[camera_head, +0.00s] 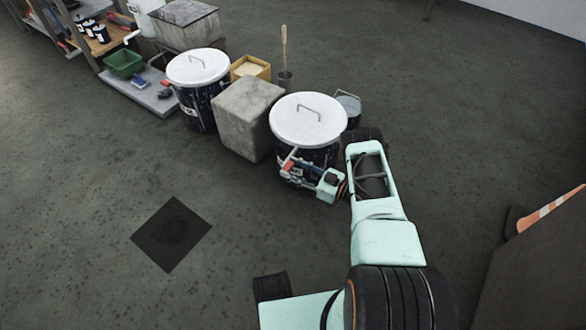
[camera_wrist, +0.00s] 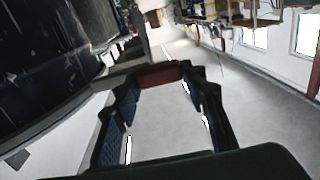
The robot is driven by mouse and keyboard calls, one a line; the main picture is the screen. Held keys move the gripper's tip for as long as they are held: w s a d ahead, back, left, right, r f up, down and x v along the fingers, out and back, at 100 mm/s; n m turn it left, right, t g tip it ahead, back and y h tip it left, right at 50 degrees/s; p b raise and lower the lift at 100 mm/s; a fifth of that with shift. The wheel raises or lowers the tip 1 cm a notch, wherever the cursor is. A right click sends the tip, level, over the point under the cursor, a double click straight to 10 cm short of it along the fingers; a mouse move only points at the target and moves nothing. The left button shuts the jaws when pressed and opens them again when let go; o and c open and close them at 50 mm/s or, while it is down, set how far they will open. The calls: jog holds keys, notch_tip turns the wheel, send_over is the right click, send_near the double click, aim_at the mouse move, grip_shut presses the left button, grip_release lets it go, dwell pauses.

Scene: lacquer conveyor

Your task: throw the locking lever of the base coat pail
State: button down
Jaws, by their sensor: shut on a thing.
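A dark pail (camera_head: 322,155) with a white lid (camera_head: 308,119) and a wire handle stands at the centre, in front of my arm. My gripper (camera_head: 291,170) is at its front side, below the lid rim. It is shut on a red locking lever (camera_head: 288,164). In the wrist view, the red lever (camera_wrist: 160,75) lies between the fingertips of my gripper (camera_wrist: 158,84), and the dark pail wall (camera_wrist: 50,50) fills the upper left. A second white-lidded pail (camera_head: 197,108) stands further left. I cannot read either label, and the fingers partly hide the lever.
A grey block (camera_head: 247,118) stands between the two pails. A small metal bucket (camera_head: 349,108) is behind the near pail, with a yellow box (camera_head: 250,68) further back.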

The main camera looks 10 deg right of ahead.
jog(key=c, duration=1.2)
grip_release()
jog(key=shift+s+d, duration=0.1)
jog(key=v, duration=1.2)
